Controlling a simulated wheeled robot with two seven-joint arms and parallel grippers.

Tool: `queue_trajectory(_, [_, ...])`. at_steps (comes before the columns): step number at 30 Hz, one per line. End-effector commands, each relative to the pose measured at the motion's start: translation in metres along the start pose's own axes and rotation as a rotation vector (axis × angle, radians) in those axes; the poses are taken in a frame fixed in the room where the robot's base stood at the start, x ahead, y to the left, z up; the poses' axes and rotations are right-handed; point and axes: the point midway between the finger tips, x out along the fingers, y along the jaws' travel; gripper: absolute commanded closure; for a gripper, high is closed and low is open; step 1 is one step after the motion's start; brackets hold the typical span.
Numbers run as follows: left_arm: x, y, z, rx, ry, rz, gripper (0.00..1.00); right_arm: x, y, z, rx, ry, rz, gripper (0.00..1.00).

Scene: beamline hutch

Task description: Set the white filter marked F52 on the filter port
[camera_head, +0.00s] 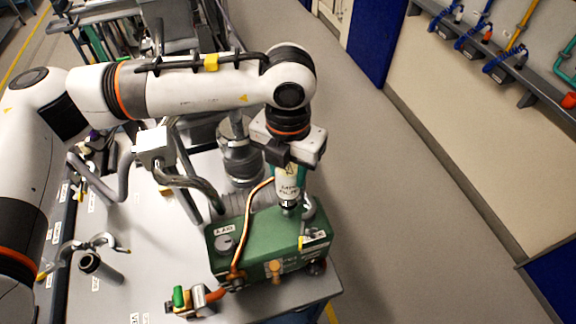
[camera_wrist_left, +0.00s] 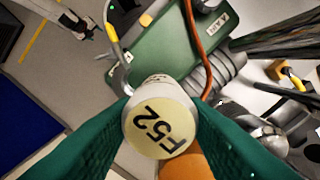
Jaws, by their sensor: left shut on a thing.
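The white filter marked F52 (camera_head: 287,189) is upright in my left gripper (camera_head: 289,171). Its yellowish round top with the black F52 mark (camera_wrist_left: 160,128) faces the left wrist camera, between the two green fingers. My left gripper is shut on the filter's upper part. The filter's lower end is over the right part of the green box (camera_head: 252,232), at a small dark metal fitting (camera_head: 290,208) that looks like the filter port. The filter covers most of the fitting, so I cannot tell whether the two touch or are fully seated. My right gripper is not in view.
An orange-brown cable (camera_head: 240,238) runs over the green box close to the filter. Grey corrugated hose and a large metal fitting (camera_head: 240,155) stand behind it. A small dark-topped cylinder (camera_head: 90,263) stands at the table's left. The white tabletop (camera_head: 150,262) is partly clear.

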Motion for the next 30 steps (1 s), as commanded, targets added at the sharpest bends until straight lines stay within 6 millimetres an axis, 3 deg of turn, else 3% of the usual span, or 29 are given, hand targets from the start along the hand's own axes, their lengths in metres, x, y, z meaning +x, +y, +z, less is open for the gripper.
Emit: queue_trajectory(30, [0.0007, -0.0001, -0.0003, 0.0, 0.002, -0.001, 0.87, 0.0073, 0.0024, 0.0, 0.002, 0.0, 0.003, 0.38])
